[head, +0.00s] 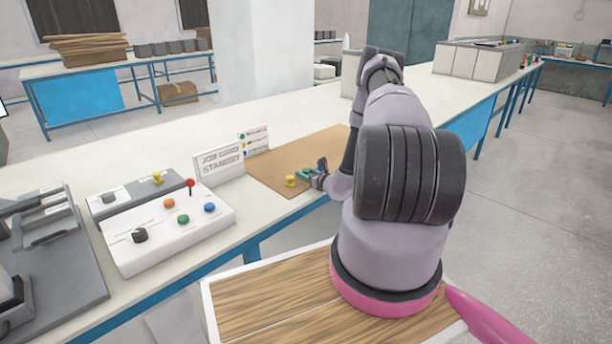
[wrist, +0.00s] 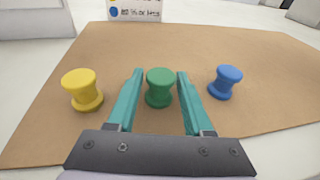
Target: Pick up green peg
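The green peg (wrist: 160,87) is a spool shape standing upright on a brown mat (wrist: 160,45). In the wrist view it shows between the two teal fingers of my gripper (wrist: 157,90), with a narrow gap on each side. The fingers are apart, so my gripper is open and holds nothing. A yellow peg (wrist: 83,90) stands left of the fingers and a blue peg (wrist: 226,81) stands to the right. In the head view, my gripper (head: 309,173) is low over the mat beside the yellow peg (head: 290,181); the green and blue pegs cannot be made out there.
A job card sign (head: 220,160) and a small colour-coded card (head: 254,142) stand at the mat's back left. A white control box (head: 168,222) with coloured buttons and a red-topped lever is left of the mat. The white table (head: 270,125) is clear behind the mat.

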